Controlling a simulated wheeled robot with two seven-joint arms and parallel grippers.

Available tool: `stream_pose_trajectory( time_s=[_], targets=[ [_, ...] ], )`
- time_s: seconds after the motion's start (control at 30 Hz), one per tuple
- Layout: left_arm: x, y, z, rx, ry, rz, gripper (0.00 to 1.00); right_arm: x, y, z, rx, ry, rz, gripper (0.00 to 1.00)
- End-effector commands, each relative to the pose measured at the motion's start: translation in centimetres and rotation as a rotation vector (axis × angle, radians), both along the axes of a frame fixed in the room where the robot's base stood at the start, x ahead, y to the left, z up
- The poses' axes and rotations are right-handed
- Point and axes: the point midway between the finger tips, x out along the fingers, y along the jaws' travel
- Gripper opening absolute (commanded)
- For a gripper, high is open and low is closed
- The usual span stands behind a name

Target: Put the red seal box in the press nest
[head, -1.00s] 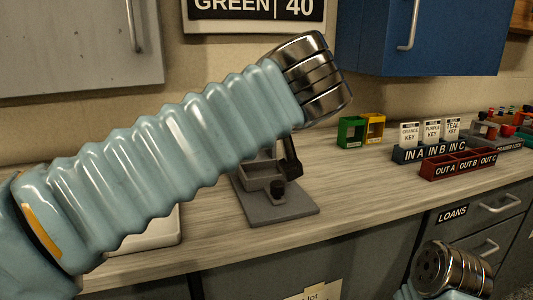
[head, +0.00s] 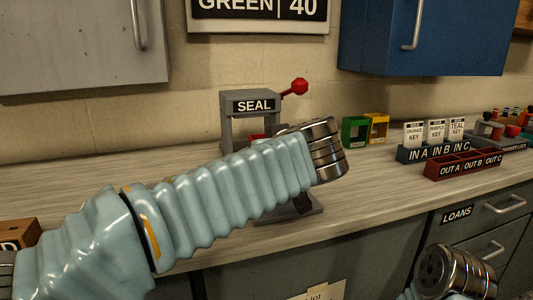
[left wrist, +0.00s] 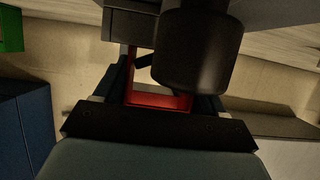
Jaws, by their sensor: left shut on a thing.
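The red seal box (left wrist: 160,100) is between the fingers of my left gripper (left wrist: 165,92) in the left wrist view, and the gripper is shut on it. In the head view a bit of red shows just above my left arm, against the grey press marked SEAL (head: 253,106). The press has a red-knobbed lever (head: 299,86). My left forearm covers the press nest and most of the press base (head: 290,213), so I cannot tell whether the box touches the nest. A dark round part (left wrist: 196,50) fills the upper middle of the wrist view. The right gripper's fingers are out of view.
A green and a yellow holder (head: 376,127) stand right of the press. Further right are the blue IN tray (head: 425,154) with key cards and the dark red OUT tray (head: 462,165). A wooden box (head: 20,232) is at the left edge.

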Motion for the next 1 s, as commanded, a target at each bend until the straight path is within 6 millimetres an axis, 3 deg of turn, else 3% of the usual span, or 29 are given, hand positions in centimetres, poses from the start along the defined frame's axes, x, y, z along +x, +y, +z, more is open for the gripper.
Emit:
stream_pose_trajectory(
  time_s=[0.2, 0.23, 0.37, 0.73, 1.0],
  targets=[
    [0.0, 0.0, -0.5, 0.0, 0.0, 0.0, 0.4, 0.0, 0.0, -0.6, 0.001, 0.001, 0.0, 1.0],
    [0.0, 0.0, -0.3, 0.0, 0.0, 0.0, 0.74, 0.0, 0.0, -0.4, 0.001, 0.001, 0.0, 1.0],
    [0.0, 0.0, -0.3, 0.0, 0.0, 0.0, 0.94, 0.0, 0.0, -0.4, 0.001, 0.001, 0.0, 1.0],
    [0.0, 0.0, 0.3, 0.001, 0.0, 0.0, 0.95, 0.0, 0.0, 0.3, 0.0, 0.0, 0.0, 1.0],
    [-4.8, -1.7, 2.1, -0.002, -0.002, -0.005, 0.95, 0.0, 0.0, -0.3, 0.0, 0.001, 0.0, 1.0]
  ],
)
